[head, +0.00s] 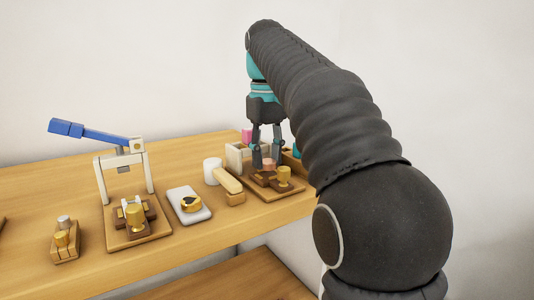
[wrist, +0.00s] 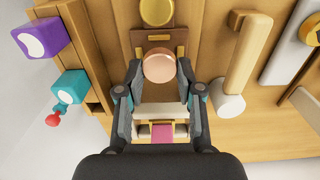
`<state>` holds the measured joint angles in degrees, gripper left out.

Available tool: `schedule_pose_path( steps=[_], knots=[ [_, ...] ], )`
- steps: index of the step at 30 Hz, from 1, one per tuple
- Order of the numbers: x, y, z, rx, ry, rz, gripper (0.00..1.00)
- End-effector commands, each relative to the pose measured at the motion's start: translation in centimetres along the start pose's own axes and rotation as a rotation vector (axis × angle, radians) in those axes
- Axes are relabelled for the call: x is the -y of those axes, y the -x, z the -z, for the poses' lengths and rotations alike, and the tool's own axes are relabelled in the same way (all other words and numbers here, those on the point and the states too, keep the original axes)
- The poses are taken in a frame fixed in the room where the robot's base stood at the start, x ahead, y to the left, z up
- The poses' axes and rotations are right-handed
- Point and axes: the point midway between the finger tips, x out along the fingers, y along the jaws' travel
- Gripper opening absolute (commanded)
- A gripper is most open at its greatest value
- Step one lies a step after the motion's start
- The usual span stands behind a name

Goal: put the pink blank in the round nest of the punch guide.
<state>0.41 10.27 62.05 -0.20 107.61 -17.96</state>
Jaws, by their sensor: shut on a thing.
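A rosy, copper-pink round disc, which I take as the pink blank (wrist: 159,66), is between the fingertips of my gripper (wrist: 158,70). In the head view the pink blank (head: 269,162) shows low between the fingers of my gripper (head: 266,160), over or close to a brown stepped fixture. That fixture, apparently the punch guide (head: 262,182), has a gold cylinder (head: 283,173) standing on it; the cylinder's round top (wrist: 157,11) also shows in the wrist view. I cannot make out the round nest or whether the blank touches the fixture.
A pale divided box (head: 234,156) with a pink block (wrist: 162,133) stands behind the gripper. A white cylinder (head: 212,171) and wooden bar (head: 228,180) lie left. Purple (wrist: 40,38) and teal (wrist: 69,87) blocks stand beside.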

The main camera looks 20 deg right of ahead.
Motion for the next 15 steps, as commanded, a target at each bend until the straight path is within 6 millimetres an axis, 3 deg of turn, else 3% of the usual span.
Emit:
schedule_pose_path(
  steps=[15],
  knots=[
    [0.01,-0.53,-0.01,0.0,0.0,0.0,0.11]
  ],
)
